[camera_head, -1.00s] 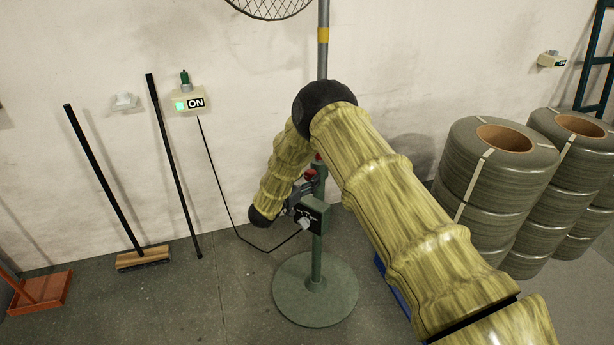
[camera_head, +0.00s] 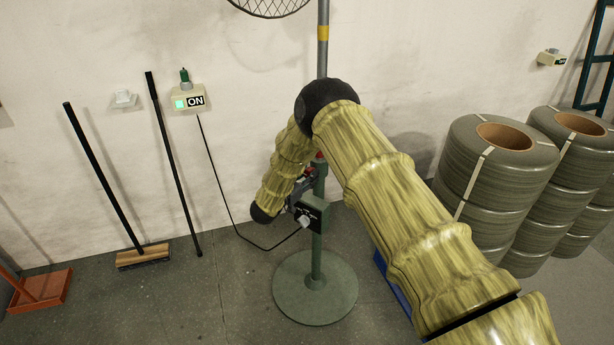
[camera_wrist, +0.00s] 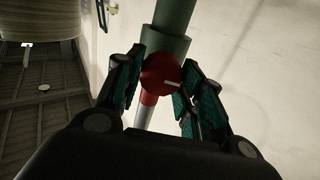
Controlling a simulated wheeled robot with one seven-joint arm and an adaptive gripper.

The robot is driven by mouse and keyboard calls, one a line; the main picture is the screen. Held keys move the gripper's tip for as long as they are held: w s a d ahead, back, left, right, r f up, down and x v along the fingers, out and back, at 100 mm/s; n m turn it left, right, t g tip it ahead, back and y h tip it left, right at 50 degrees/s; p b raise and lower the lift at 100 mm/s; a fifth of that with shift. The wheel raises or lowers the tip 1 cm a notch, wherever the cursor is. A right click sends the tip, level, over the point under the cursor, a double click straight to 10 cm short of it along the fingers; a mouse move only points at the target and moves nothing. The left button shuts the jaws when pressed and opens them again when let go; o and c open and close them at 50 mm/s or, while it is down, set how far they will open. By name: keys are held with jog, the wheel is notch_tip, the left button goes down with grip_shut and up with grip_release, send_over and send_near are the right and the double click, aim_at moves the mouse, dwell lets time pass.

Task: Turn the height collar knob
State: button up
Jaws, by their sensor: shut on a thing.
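The red height collar knob (camera_wrist: 160,74) has a white mark that lies nearly level, towards its right side. It sits on the green collar (camera_wrist: 166,43) of the stand's pole. My gripper (camera_wrist: 160,70) is shut on the knob, with one finger on each side of it. In the head view my gripper (camera_head: 301,182) is at the pole, just above the dark control box (camera_head: 310,213) with its pale dial. There my arm and gripper hide most of the knob.
The round green base (camera_head: 315,300) stands on the floor. A cable runs from the box to a wall switch (camera_head: 188,100) marked ON. A broom (camera_head: 142,257) leans at the left. Stacked coils (camera_head: 490,200) stand at the right. A wire fan guard (camera_head: 270,6) is above.

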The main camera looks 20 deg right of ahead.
jog(key=shift+f, duration=0.1)
jog(key=m+b, duration=0.3)
jog(key=m, duration=0.1)
jog(key=shift+s+f, duration=0.1)
jog(key=shift+f, duration=0.05)
jog(key=shift+s+d+f+m+b, duration=0.1)
jog(key=shift+m+b, duration=2.75)
jog(key=shift+m, duration=0.55)
jog(key=shift+s+m+b, duration=0.1)
jog(key=shift+m+b, duration=2.75)
jog(key=shift+m, duration=0.55)
jog(key=o, duration=1)
